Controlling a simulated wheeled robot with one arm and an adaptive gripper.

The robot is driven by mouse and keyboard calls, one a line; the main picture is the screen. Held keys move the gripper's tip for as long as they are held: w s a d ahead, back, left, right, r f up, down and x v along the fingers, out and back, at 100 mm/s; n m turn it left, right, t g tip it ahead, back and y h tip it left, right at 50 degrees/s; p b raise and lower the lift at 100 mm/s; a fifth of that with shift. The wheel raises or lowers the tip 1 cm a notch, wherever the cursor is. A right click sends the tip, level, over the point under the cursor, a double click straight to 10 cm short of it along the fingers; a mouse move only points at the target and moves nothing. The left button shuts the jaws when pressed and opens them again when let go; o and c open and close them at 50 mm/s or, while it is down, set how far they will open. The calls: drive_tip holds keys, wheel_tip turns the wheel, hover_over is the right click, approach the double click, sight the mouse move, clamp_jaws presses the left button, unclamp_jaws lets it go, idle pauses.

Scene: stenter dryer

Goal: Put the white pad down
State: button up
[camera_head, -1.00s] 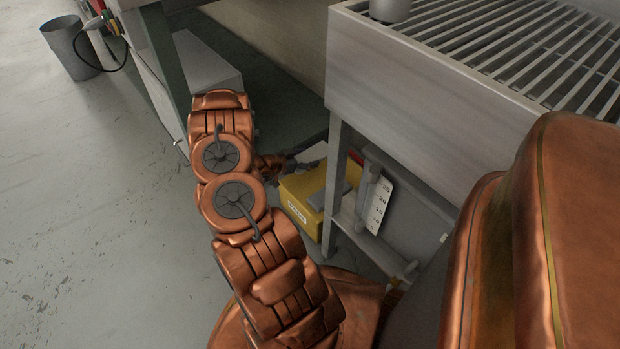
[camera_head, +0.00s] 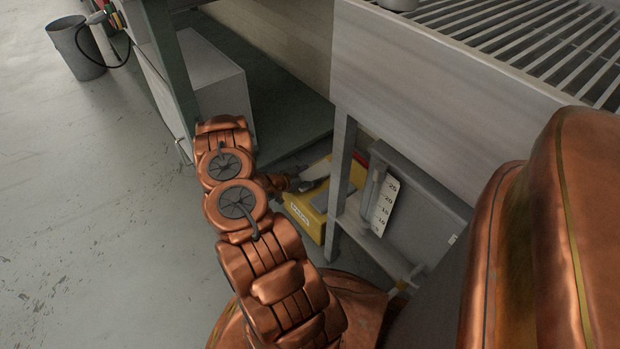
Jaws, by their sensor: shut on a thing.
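My gripper (camera_head: 302,184) is at the end of my copper arm, low down by the open yellow box (camera_head: 308,226), at its back left side. It is small and partly hidden in the view. A pale flat piece, which looks like the white pad (camera_head: 317,169), shows at the fingers, and the gripper is shut on it. I cannot tell whether the pad touches the box or anything under it. A grey flat part (camera_head: 323,201) shows at the top of the yellow box.
A steel bench with a slatted top (camera_head: 430,80) stands at the right, its leg (camera_head: 339,180) close beside the box. A white scale plate (camera_head: 384,206) is under it. A grey cabinet (camera_head: 212,90) stands behind my arm. A bin (camera_head: 76,50) is far left; the left floor is clear.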

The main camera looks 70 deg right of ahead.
drive_tip(key=shift+f, duration=0.3)
drive_tip(key=o, duration=0.9)
drive_tip(key=shift+o, duration=0.2)
drive_tip(key=shift+f+b, duration=0.15)
drive_tip(key=shift+b, duration=0.15)
